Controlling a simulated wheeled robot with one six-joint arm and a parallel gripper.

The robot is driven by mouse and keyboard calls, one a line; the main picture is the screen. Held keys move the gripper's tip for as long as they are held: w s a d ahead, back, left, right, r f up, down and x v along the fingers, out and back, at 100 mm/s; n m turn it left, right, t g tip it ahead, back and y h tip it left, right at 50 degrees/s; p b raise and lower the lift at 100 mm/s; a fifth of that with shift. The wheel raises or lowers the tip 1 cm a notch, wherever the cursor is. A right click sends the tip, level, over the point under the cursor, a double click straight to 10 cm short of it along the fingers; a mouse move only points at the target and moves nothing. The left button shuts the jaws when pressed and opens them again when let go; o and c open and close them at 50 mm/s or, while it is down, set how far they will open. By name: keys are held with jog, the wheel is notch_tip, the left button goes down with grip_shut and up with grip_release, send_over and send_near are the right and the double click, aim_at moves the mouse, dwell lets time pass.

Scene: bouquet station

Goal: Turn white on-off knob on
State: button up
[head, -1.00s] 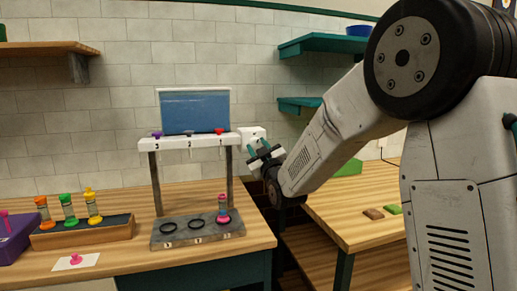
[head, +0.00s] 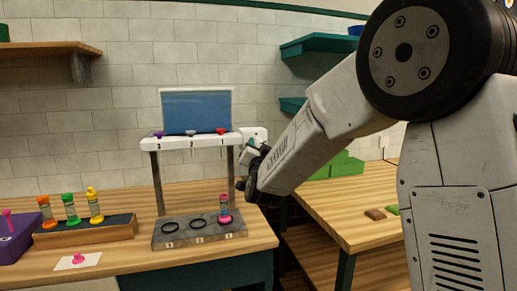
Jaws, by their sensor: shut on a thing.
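The dispenser (head: 190,142) is a white bar on two grey posts with a blue tank on top. A white box (head: 251,134) sits at the bar's right end, where the white on-off knob would be; my gripper and arm hide the knob, so I cannot see its position.
Purple, grey and red valves top the bar. A vial with a pink base (head: 225,209) stands on the right ring of the grey base (head: 200,238). A wooden rack (head: 85,234) with several coloured vials stands left. Green blocks (head: 340,166) lie on the right table.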

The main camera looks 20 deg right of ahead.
jog(key=shift+m+g+h, duration=0.6)
jog(key=shift+m, duration=1.3)
jog(key=o, duration=1)
jog(key=shift+r, duration=0.1)
jog(key=v, duration=0.7)
jog(key=shift+s+a, duration=0.1)
jog(key=shift+s, duration=0.3)
